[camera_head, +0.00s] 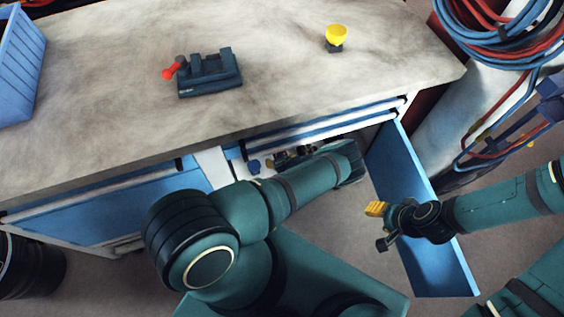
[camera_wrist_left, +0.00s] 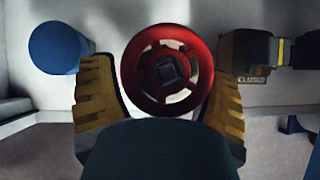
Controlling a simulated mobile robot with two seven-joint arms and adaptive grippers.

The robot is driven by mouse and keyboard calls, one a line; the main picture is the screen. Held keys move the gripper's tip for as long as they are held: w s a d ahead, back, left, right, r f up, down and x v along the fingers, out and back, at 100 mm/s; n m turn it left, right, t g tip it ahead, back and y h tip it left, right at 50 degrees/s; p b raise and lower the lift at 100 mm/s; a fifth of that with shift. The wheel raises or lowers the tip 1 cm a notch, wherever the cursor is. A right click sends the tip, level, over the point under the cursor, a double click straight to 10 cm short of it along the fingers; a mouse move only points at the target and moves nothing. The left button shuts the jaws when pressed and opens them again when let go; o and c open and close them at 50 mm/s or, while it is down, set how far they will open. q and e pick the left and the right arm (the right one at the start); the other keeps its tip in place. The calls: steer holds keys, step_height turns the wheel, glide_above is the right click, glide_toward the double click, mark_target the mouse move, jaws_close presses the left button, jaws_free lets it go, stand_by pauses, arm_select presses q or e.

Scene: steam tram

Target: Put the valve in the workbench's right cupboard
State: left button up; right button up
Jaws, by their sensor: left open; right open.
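The valve, with a red spoked wheel (camera_wrist_left: 168,70), is in the left wrist view, between the spread yellow-padded fingers of my left gripper (camera_wrist_left: 163,98). The gripper is open around it; contact cannot be told. The right cupboard's blue door (camera_head: 412,185) stands open under the workbench (camera_head: 110,95). My right gripper (camera_head: 380,225) is open and empty, in front of that door.
A blue thing (camera_wrist_left: 54,46) stands left of the valve and a black-and-yellow thing (camera_wrist_left: 250,52) right of it. Coiled hoses (camera_head: 490,30) hang at the right.

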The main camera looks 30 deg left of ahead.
arm_select(q)
steer(key=s+d+r+n+g+h+p, duration=0.35)
steer(key=s+d+r+n, duration=0.75)
steer(key=s+r+n, duration=0.4)
steer(key=d+r+n+h, duration=0.2)
steer(key=d+r+n, duration=0.2)
steer(key=r+n, duration=0.3)
steer(key=d+r+n+h, duration=0.3)
steer(key=r+n, duration=0.4)
steer(key=r, duration=0.4)
steer(key=shift+d+r, duration=0.4)
steer(key=shift+d, duration=0.4)
